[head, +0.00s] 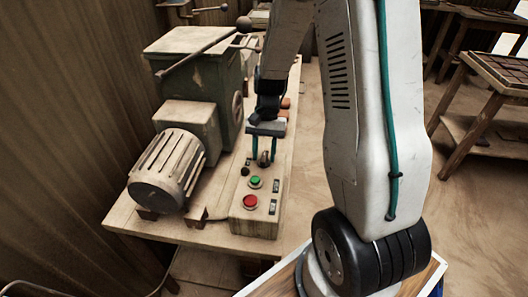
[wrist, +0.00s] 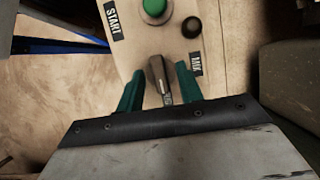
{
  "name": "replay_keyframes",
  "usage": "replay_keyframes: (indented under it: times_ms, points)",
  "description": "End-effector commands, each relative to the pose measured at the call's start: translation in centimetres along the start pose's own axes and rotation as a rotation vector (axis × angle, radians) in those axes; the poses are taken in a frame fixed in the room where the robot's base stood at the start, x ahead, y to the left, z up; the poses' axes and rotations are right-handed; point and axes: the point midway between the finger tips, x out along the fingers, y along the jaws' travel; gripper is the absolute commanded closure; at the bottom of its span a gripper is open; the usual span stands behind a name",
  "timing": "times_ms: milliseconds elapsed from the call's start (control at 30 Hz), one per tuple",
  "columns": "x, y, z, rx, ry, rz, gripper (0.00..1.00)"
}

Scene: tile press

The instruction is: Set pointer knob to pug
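The dark pointer knob (head: 263,159) is on the pale control box (head: 245,218), at its far end in the head view. In the wrist view the knob (wrist: 157,76) shows between the two teal fingers of my gripper (wrist: 158,75). The gripper (head: 263,150) is open, with a gap between each finger and the knob. A light mark on the knob points toward the bottom of the wrist view, slightly right. A label that seems to read MIX (wrist: 196,64) is right of the knob. I cannot make out a PUG label.
A green button (head: 255,182) and a red button (head: 249,201) are on the box.

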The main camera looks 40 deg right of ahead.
Motion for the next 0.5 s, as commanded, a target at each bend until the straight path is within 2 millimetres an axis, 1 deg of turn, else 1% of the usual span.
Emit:
replay_keyframes:
  times_ms: [167,267,367,500]
  points:
    - [0.0,0.0,0.0,-0.001,-0.001,0.001,0.64]
    - [-0.4,0.0,0.0,-0.001,0.000,0.000,0.64]
    - [-1.6,0.0,-0.1,-0.001,0.002,-0.001,0.64]
    - [-4.1,0.0,-0.1,0.001,0.003,-0.002,0.64]
